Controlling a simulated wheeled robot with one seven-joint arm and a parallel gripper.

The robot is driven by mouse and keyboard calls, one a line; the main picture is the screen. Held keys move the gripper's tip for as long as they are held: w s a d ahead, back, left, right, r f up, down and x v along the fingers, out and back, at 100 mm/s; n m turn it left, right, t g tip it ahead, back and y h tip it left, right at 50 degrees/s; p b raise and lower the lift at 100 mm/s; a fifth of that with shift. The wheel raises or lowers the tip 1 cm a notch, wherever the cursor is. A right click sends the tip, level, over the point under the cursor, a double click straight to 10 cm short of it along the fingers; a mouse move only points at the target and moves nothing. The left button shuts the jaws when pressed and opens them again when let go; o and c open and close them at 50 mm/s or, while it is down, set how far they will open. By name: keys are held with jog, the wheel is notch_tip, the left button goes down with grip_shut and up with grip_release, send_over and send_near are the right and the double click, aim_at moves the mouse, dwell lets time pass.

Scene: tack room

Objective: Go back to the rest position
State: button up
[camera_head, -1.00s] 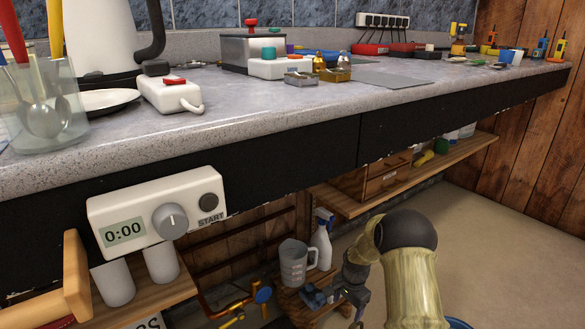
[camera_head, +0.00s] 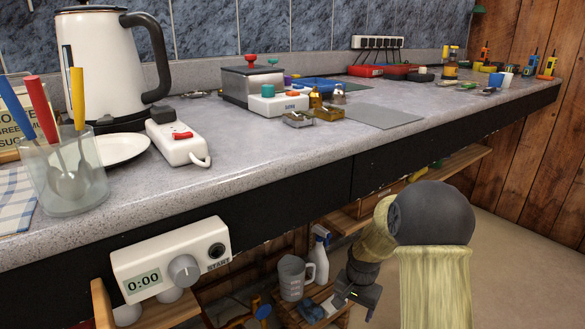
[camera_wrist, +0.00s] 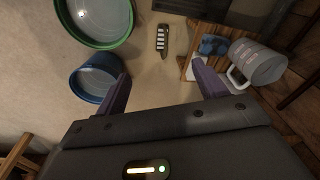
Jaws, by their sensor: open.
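My gripper (camera_wrist: 163,88) is open and empty in the wrist view, its two purple fingers spread apart above the floor. In the head view my gripper (camera_head: 352,300) hangs below the counter's front edge, beside a low wooden shelf. A grey measuring jug (camera_head: 293,279) stands on that shelf to the left of my gripper; it also shows in the wrist view (camera_wrist: 258,62) right of the right finger. A dark blue object (camera_head: 310,310) lies in front of the jug. A blue bucket (camera_wrist: 96,78) is by the left finger, apart from the jug.
The grey counter (camera_head: 240,170) runs above my gripper, with a kettle (camera_head: 113,62), a power strip (camera_head: 178,142) and small boxes on it. A white timer (camera_head: 170,262) is on its front. A green-rimmed tub (camera_wrist: 95,18) stands on the floor. A spray bottle (camera_head: 319,255) is behind the jug.

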jog(key=s+a+r+n+t+p, duration=0.1)
jog(key=s+r+n+p, duration=0.75)
jog(key=s+r, duration=1.3)
notch_tip(320, 180, up, 38)
jog(key=w+m+p, duration=0.2)
jog(key=p, duration=3.8)
jog(key=shift+w, duration=0.15)
